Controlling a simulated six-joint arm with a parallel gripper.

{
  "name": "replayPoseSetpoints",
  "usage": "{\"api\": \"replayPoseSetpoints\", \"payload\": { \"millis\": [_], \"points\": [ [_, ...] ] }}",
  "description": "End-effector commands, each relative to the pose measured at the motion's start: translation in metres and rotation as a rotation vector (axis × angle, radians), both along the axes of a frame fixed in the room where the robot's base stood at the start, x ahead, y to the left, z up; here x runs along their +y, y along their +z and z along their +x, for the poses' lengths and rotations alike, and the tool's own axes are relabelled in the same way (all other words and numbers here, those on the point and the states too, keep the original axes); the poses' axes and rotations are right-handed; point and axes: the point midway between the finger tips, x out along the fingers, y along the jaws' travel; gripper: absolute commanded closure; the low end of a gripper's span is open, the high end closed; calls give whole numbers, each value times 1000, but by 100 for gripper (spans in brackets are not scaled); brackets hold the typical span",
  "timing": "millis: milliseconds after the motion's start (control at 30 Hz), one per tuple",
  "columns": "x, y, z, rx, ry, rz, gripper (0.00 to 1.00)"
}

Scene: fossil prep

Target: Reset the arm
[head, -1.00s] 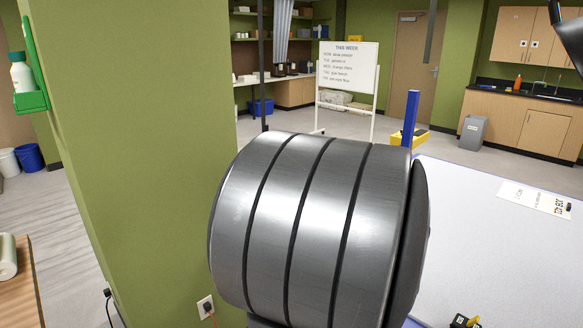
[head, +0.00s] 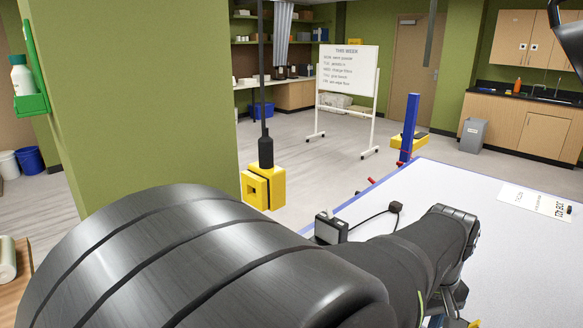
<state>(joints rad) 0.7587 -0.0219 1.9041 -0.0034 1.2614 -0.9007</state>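My own dark grey arm fills the lower middle of the head view, reaching from the bottom left toward the right above a pale table (head: 400,205). Its far joint hangs over the table.
A yellow box (head: 264,187) hangs on a black cable left of the table. A small black device (head: 330,228) with a cord sits at the table's left edge. A printed sheet (head: 536,202) lies at right. A green wall column (head: 140,100) stands close at left.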

Motion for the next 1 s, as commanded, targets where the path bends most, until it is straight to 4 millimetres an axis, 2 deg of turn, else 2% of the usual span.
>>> {"api": "replayPoseSetpoints", "payload": {
  "millis": [367, 500, 600, 800, 1000],
  "points": [
    [-68, 16, -11, -3, -5, 2, 54],
    [-64, -10, -10, 0, 0, 5, 54],
    [-64, -23, -10, -1, 0, 4, 54],
    [-65, -35, -9, -4, -1, 2, 54],
    [-65, -36, -9, -4, -1, 1, 54]
  ]
}}
